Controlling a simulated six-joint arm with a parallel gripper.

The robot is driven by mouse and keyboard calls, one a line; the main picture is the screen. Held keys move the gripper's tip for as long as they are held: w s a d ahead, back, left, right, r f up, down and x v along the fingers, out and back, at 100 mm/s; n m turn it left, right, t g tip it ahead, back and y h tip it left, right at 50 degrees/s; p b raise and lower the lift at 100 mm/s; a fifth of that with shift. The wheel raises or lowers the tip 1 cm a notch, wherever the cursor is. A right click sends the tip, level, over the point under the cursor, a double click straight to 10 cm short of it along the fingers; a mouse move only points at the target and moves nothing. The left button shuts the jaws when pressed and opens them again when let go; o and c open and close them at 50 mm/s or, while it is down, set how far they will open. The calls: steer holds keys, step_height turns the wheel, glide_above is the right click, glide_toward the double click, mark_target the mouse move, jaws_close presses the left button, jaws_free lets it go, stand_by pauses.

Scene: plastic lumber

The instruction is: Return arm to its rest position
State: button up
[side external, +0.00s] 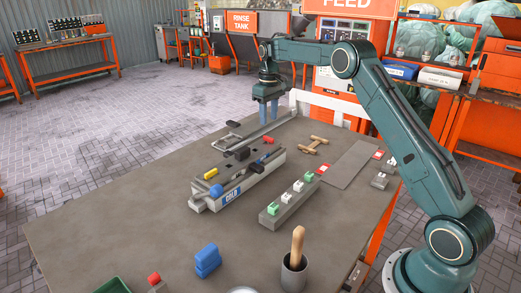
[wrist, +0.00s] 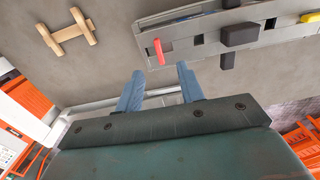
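My gripper (side external: 267,118) is raised above the far edge of the grey work table (side external: 130,225) in the side external view, pointing down. Its two blue fingers stand apart with nothing between them, which also shows in the wrist view (wrist: 159,70). My arm reaches from the base at the right across to the far side. Below and in front of the gripper is a long grey fixture (side external: 228,194) with yellow, blue, black and red parts; it shows in the wrist view (wrist: 190,42) too. The gripper looks clear of it.
A wooden H-shaped piece (side external: 314,145) lies right of the fixture. A grey strip (side external: 288,211) carries green, white and red blocks. A blue block (side external: 207,260) and a dark cup (side external: 294,276) with a wooden handle stand nearer. The table's left side is clear.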

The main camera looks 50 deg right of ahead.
steer(key=s+a+r+t, duration=0.3)
steer(key=s+a+r, duration=1)
steer(key=s+r, duration=0.25)
steer(key=s+a+f+t, duration=0.1)
steer(key=s+a+f, duration=0.1)
steer(key=s, duration=0.6)
steer(key=s+a+f, duration=0.2)
steer(key=s+a, duration=0.1)
steer(key=s, duration=0.4)
steer(key=s+a+f+t, duration=0.1)
steer(key=s+a+f, duration=0.1)
steer(key=s, duration=0.6)
steer(key=shift+s+a+t, duration=0.3)
steer(key=shift+a, duration=0.15)
